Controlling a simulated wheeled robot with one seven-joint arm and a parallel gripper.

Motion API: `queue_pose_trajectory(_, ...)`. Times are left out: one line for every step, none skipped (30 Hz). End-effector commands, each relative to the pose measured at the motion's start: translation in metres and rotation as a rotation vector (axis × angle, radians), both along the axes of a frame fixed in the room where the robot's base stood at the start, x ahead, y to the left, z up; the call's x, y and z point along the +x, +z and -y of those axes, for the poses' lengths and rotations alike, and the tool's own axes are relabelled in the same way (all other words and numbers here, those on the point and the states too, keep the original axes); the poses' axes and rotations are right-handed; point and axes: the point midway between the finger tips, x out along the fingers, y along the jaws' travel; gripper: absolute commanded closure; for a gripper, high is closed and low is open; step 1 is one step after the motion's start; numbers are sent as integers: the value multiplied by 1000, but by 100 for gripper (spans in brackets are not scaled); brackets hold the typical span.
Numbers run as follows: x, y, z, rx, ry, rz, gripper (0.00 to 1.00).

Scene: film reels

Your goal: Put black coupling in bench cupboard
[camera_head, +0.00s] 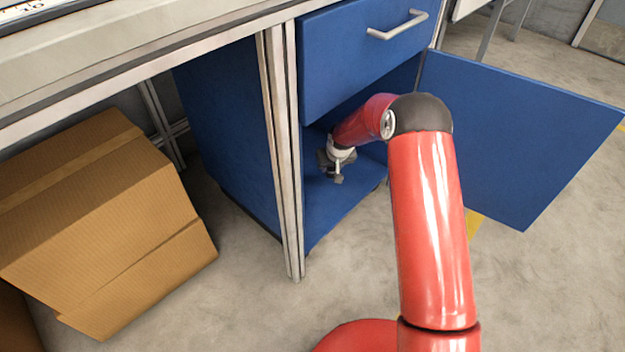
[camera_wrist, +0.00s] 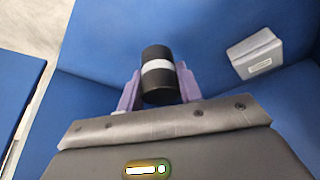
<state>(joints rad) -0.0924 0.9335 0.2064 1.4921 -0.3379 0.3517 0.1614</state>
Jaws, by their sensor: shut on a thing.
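The black coupling (camera_wrist: 157,85), a short black cylinder with a pale band, is held between the two purple fingers of my gripper (camera_wrist: 160,88) in the wrist view. In the head view my gripper (camera_head: 338,172) is inside the open blue bench cupboard (camera_head: 335,205), near its floor. The coupling cannot be made out there. Whether the coupling touches the cupboard floor cannot be told. The cupboard door (camera_head: 515,135) stands wide open to the right.
A grey box-like item (camera_wrist: 254,52) with a label is inside the cupboard, right of the coupling. A closed blue drawer (camera_head: 360,50) is above the opening. A metal bench leg (camera_head: 282,150) borders the opening's left. A cardboard box (camera_head: 110,230) stands left on the floor.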

Motion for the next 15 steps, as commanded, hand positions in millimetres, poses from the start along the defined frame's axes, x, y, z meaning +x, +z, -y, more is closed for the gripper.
queue_pose_trajectory(-1, -13, 0, -1, 1, -3, 90)
queue_pose_trajectory(-1, -19, 0, -1, 1, -2, 90)
queue_pose_trajectory(-1, -27, 0, -1, 1, -3, 90)
queue_pose_trajectory(-1, -32, 0, -1, 1, -3, 90)
queue_pose_trajectory(-1, -37, 0, -1, 1, -1, 90)
queue_pose_trajectory(0, -41, 0, 0, 1, 0, 90)
queue_pose_trajectory(0, -43, 0, 0, 1, 0, 90)
queue_pose_trajectory(0, -46, 0, 0, 1, 0, 90)
queue_pose_trajectory(0, -49, 0, -1, 1, -1, 90)
queue_pose_trajectory(0, -52, 0, -1, 1, -1, 90)
queue_pose_trajectory(-1, -56, 0, -1, 1, -1, 90)
queue_pose_trajectory(-1, -62, 0, 0, 1, -1, 90)
queue_pose_trajectory(-1, -67, 0, 0, 1, -1, 90)
queue_pose_trajectory(-1, -72, 0, 0, 1, -2, 90)
queue_pose_trajectory(-1, -77, 0, 0, 1, -1, 90)
